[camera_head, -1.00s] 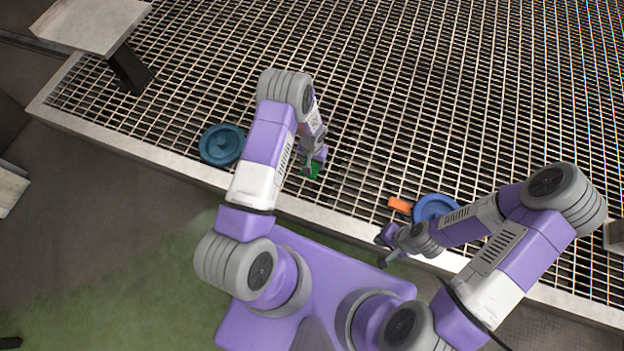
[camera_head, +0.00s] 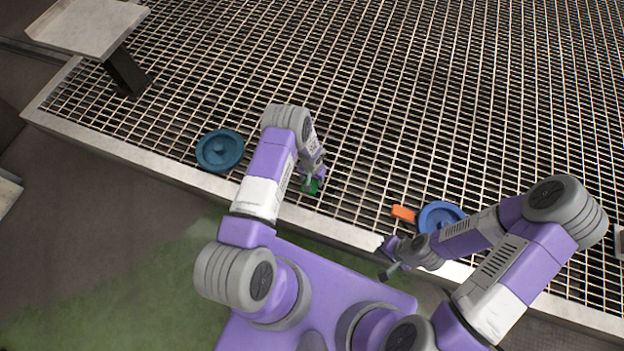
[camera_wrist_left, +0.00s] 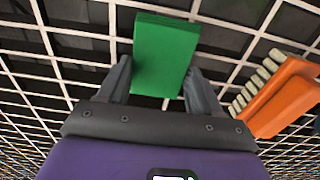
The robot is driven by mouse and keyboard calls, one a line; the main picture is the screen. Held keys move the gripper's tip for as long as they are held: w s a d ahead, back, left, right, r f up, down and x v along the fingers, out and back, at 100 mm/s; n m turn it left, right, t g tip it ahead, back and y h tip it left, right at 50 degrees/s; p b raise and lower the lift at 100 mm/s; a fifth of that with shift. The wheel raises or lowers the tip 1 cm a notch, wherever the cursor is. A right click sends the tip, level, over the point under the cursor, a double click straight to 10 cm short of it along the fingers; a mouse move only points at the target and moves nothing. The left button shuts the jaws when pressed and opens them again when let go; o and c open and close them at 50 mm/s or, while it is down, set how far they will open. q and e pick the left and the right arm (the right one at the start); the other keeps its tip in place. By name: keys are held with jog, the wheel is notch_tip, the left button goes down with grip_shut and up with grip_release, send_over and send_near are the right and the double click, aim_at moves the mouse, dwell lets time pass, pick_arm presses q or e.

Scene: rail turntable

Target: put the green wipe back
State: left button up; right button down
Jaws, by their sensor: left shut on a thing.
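The green wipe (camera_head: 312,187) is a flat green block. In the left wrist view the wipe (camera_wrist_left: 165,55) sits between both fingers. My left gripper (camera_head: 309,184) is shut on it, over the metal grating near its front edge.
An orange brush (camera_head: 403,213) with pale bristles lies on the grating (camera_head: 400,110); it also shows in the left wrist view (camera_wrist_left: 285,98). A blue round dish (camera_head: 440,215) lies beside it. A teal round dish (camera_head: 219,150) lies at the left. A grey raised plate (camera_head: 88,27) stands top left.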

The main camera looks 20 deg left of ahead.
aim_at(312, 181)
pick_arm(q)
jog(key=o, duration=0.9)
jog(key=shift+o, duration=0.2)
notch_tip(312, 181, up, 11)
jog(key=p, duration=0.4)
jog(key=s+d+r+h, duration=0.1)
jog(key=s+d+r, duration=0.2)
jog(key=s, duration=0.3)
jog(key=s+d+r+n+h, duration=0.1)
jog(key=s+d+r, duration=0.1)
jog(key=s+d, duration=0.3)
jog(key=s+d+r+n+h, duration=0.1)
jog(key=s+d+r+h, duration=0.1)
jog(key=s, duration=0.7)
jog(key=shift+d+r, duration=0.85)
jog(key=shift+d, duration=0.2)
notch_tip(312, 181, up, 5)
jog(key=p, duration=0.5)
jog(key=shift+r+p, duration=0.2)
jog(key=shift+p, duration=0.2)
